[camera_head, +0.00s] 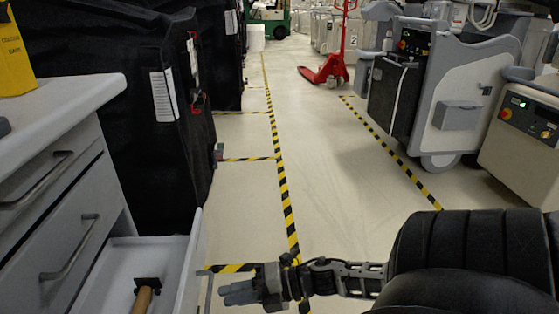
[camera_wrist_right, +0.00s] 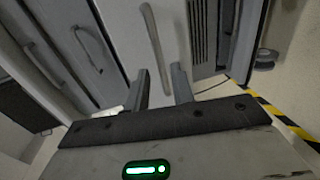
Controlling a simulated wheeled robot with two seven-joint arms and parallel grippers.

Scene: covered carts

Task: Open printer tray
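No printer is clearly recognizable. In the head view, a grey drawer cabinet (camera_head: 60,120) stands at left with its lowest visible drawer (camera_head: 190,265) pulled out. A tool with a wooden handle and dark head (camera_head: 146,288) lies inside. My right gripper (camera_head: 236,292) is just right of the open drawer's front, pointing left towards it. In the right wrist view, the fingers (camera_wrist_right: 160,90) are apart. A long grey bar handle (camera_wrist_right: 154,45) shows between and beyond them; contact cannot be told. My left gripper is out of view.
Closed drawer handles show above the open drawer (camera_head: 68,250). Black covered carts (camera_head: 120,110) stand behind the cabinet. Grey machines (camera_head: 465,90) stand at right and a red pallet jack (camera_head: 330,68) farther back. The taped aisle floor (camera_head: 330,160) between is clear.

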